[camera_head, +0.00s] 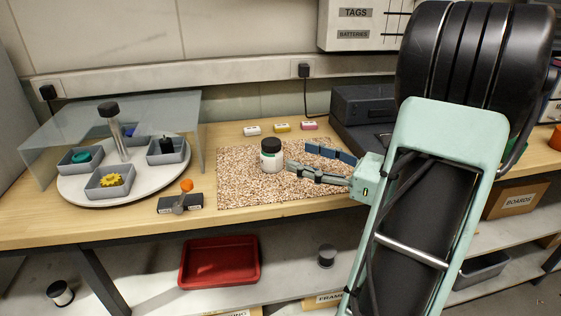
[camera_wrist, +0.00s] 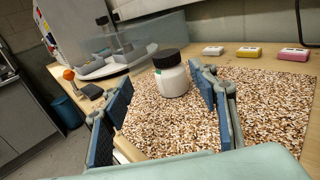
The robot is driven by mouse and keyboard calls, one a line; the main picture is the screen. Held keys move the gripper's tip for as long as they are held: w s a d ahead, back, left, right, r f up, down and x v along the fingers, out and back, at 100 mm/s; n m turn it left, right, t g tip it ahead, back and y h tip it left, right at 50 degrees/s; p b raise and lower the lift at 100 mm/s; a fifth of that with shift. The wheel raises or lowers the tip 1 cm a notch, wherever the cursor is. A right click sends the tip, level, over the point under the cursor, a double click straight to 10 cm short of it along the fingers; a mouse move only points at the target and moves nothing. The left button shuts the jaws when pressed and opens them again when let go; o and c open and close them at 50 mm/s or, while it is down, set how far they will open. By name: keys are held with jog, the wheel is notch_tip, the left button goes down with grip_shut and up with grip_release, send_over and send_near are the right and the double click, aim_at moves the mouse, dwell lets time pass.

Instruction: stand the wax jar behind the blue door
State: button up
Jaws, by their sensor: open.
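A white jar with a black lid (camera_head: 271,155), which I take to be the wax jar, stands upright on the speckled mat (camera_head: 238,180). The same jar shows in the wrist view (camera_wrist: 172,78), with a bit of green on its side. My gripper (camera_head: 300,157) is open and empty, low over the mat just right of the jar. In the wrist view the jar stands just beyond the fingertips, in line with the gap between them. I cannot make out a blue door in either view.
A round white tray (camera_head: 75,190) with small grey bins and a tall black-capped tube stands under a clear sheet at left. Three small boxes (camera_head: 282,128) line the mat's back edge. A dark case (camera_head: 365,108) stands behind my gripper. A red tray (camera_head: 220,262) lies on the lower shelf.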

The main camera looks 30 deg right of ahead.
aim_at(279, 147)
jog(key=shift+d+r+t, duration=0.1)
jog(key=shift+d+t, duration=0.2)
jog(key=shift+d, duration=0.15)
jog(key=x, duration=0.5)
jog(key=shift+w+b, duration=0.25)
jog(key=shift+b, duration=0.1)
jog(key=x, duration=0.2)
jog(key=b+x, duration=0.1)
jog(key=x, duration=0.1)
jog(key=shift+a+f, duration=0.1)
jog(key=shift+f, duration=0.3)
jog(key=shift+w+a, duration=0.2)
jog(key=shift+w, duration=0.3)
grip_shut()
jog(key=shift+r, duration=0.1)
